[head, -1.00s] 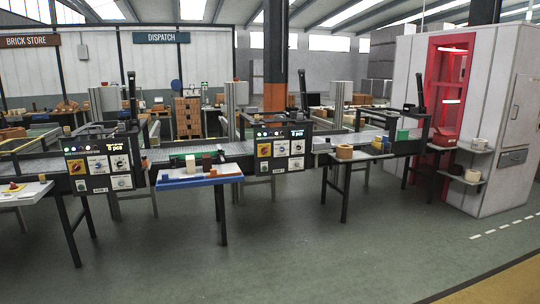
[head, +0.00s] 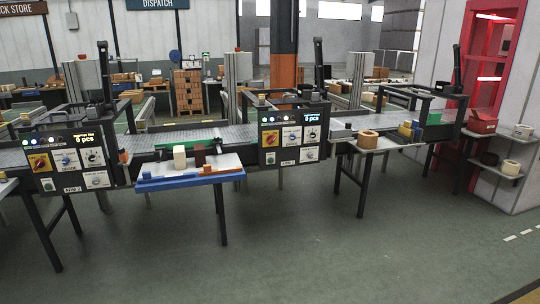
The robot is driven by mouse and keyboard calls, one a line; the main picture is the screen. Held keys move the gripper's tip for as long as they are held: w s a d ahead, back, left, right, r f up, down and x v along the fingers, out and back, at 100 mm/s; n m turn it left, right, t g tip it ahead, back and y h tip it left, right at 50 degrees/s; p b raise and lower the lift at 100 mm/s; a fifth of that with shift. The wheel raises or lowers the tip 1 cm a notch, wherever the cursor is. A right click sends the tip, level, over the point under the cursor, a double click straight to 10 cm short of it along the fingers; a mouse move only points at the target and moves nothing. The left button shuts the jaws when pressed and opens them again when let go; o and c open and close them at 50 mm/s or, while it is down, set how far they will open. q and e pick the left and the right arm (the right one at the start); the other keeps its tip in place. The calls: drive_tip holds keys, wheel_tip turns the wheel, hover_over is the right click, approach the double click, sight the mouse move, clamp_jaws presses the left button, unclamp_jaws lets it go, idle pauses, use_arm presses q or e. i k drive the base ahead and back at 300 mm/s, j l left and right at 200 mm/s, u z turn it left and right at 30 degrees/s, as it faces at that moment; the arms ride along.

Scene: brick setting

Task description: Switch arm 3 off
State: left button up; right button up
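Two black control panels stand along the conveyor line. The left panel (head: 70,160) has a yellow plate with a red rotary switch (head: 40,162), white dial plates, indicator lights and a display that seems to read 0 pcs. Its small label is too small to read surely. The right panel (head: 291,135) has a similar yellow plate with a reddish switch (head: 270,140), white dials, lights and a display. Its label is not legible, so I cannot tell which panel is arm 3. The switch positions are too small to tell. Neither of my grippers is in view.
A blue-edged tray (head: 190,179) with small blocks juts out between the panels. A grey side shelf (head: 375,141) holds a tan roll (head: 368,139). A red cabinet frame (head: 495,60) stands at the right. The green floor (head: 300,240) in front is clear.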

sight(270, 140)
drive_tip(key=i, duration=2.6)
drive_tip(key=i+u, duration=0.25)
drive_tip(key=i, duration=0.2)
drive_tip(key=i+l+u, duration=0.2)
drive_tip(key=i, duration=0.25)
